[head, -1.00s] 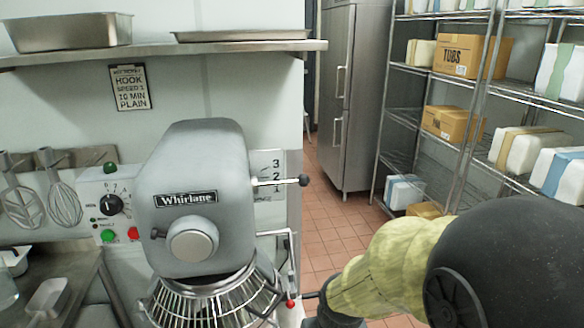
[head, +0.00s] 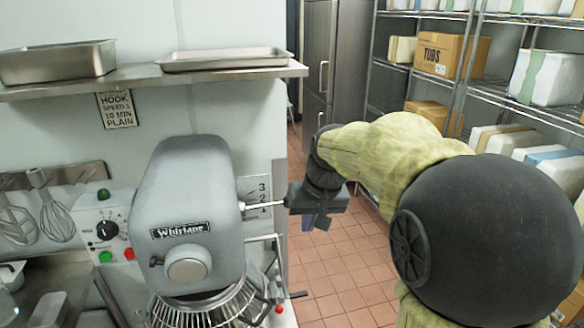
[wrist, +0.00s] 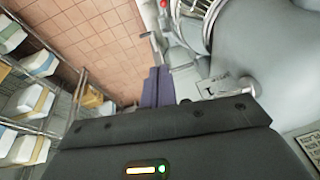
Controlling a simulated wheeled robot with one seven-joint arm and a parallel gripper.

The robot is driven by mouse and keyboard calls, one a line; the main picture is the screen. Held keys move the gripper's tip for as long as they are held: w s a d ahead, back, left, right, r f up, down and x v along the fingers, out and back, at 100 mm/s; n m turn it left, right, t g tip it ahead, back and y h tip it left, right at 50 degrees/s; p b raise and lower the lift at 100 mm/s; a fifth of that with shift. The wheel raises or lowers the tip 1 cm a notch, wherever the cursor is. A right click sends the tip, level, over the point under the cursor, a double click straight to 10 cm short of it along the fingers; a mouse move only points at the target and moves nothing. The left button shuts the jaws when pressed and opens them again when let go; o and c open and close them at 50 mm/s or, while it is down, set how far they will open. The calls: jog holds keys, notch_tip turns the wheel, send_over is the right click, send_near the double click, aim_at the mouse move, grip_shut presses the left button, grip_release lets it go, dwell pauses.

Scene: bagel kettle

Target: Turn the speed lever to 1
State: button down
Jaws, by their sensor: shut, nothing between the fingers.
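The grey stand mixer (head: 190,205) stands at center-left in the head view. Its speed lever (head: 264,204), a thin metal rod, sticks out to the right, nearly level. The lever's black knob is hidden at my gripper. A plate with speed numbers (head: 262,188) is on the wall behind the rod; 3 and 2 show above the rod. My gripper (head: 318,222) is at the rod's outer end, its purple fingers shut and empty. I cannot tell whether it touches the lever. The fingers also show in the wrist view (wrist: 158,88), beside the number plate (wrist: 215,88).
The control box (head: 107,230) with dial and buttons is left of the mixer. The wire bowl guard (head: 205,310) and a red-knobbed handle (head: 278,309) are below the lever. A shelf with pans (head: 225,60) is above. Storage racks (head: 465,85) stand right; tiled floor (head: 335,270) is open.

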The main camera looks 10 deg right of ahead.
notch_tip(320, 180, up, 16)
jog(key=w+p, duration=0.2)
jog(key=p, duration=0.2)
jog(key=shift+w+d+r+t+y, duration=0.2)
jog(key=shift+w+d+t+y, duration=0.1)
jog(key=shift+w+d+y, duration=0.1)
jog(key=shift+f, duration=0.1)
jog(key=p, duration=0.5)
send_near(268, 206)
jog(key=w+d+f, duration=0.2)
jog(key=d+f, duration=0.2)
jog(key=f, duration=0.1)
jog(key=shift+w+f, duration=0.1)
jog(key=shift+w, duration=0.1)
jog(key=shift+a, duration=0.1)
